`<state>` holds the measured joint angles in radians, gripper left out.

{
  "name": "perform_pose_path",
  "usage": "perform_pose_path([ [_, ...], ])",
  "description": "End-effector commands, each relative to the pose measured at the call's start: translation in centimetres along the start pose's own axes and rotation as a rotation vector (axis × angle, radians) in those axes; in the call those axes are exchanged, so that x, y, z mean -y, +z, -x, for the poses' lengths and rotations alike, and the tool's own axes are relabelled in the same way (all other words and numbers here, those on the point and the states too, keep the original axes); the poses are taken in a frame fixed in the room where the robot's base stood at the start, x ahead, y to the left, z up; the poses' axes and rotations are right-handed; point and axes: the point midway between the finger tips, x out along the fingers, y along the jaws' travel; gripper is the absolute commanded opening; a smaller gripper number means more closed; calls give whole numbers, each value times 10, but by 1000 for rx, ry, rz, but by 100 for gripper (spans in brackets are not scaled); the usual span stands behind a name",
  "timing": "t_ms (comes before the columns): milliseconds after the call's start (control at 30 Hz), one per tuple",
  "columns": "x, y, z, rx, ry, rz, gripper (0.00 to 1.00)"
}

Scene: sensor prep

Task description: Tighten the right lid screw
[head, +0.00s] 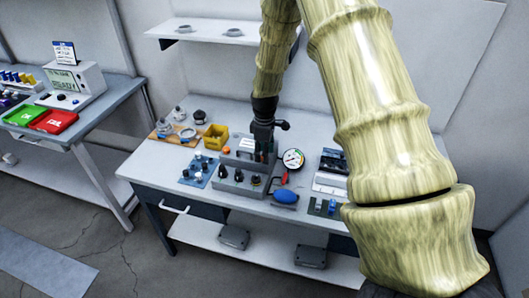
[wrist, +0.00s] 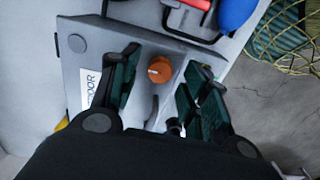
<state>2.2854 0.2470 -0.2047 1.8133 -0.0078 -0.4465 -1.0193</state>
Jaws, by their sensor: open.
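My gripper (wrist: 160,84) is open, its two dark fingers on either side of an orange knob (wrist: 159,69) with a pale mark on top. The knob looks like a lid screw; it stands on a grey box (wrist: 88,62), and contact with the fingers cannot be told. In the head view my gripper (head: 264,154) points down over the grey box on the bench and hides part of it. Another orange knob (head: 226,150) shows to its left.
A round gauge (head: 293,159) stands close to the right of my gripper. A blue bulb (head: 285,197) and a grey block with dark knobs (head: 238,183) lie in front. A yellow bin (head: 215,136) is to the left. A shelf (head: 222,34) hangs behind.

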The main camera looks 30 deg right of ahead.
Motion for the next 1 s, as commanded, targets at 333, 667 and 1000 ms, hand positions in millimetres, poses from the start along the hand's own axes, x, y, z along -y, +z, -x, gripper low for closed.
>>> perform_pose_path([
  [333, 0, 0, -11, -1, 1, 0, 46],
  [667, 0, 0, -11, 0, 1, 0, 17],
  [1000, 0, 0, -11, 0, 1, -11, 0],
])
